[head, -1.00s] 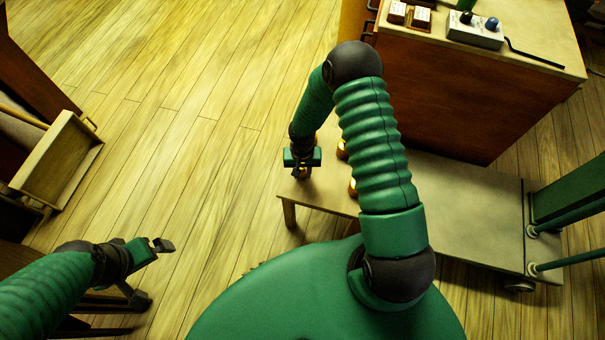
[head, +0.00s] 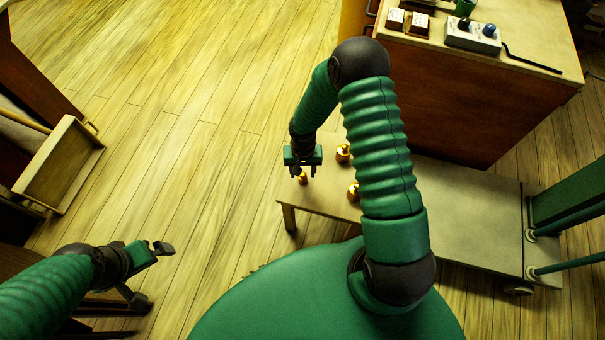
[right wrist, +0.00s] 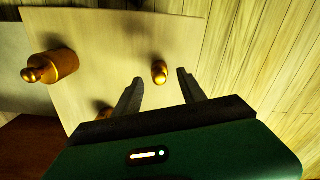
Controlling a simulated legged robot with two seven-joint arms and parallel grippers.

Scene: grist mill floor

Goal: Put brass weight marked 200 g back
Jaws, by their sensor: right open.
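In the right wrist view the small weight (right wrist: 159,72) shows beyond and between the spread fingertips, apart from both. Two more brass weights, one behind (head: 343,153) and one nearer me (head: 353,190), stand on the deck. A larger weight (right wrist: 52,66) shows left in the wrist view; another is mostly hidden behind a finger. No marking is legible.
A wooden cabinet (head: 470,100) stands behind the deck, with small labelled blocks (head: 406,22) and a grey box with knobs (head: 472,36) on top. Green posts rise at the cart's right end. Open floor lies left of the deck.

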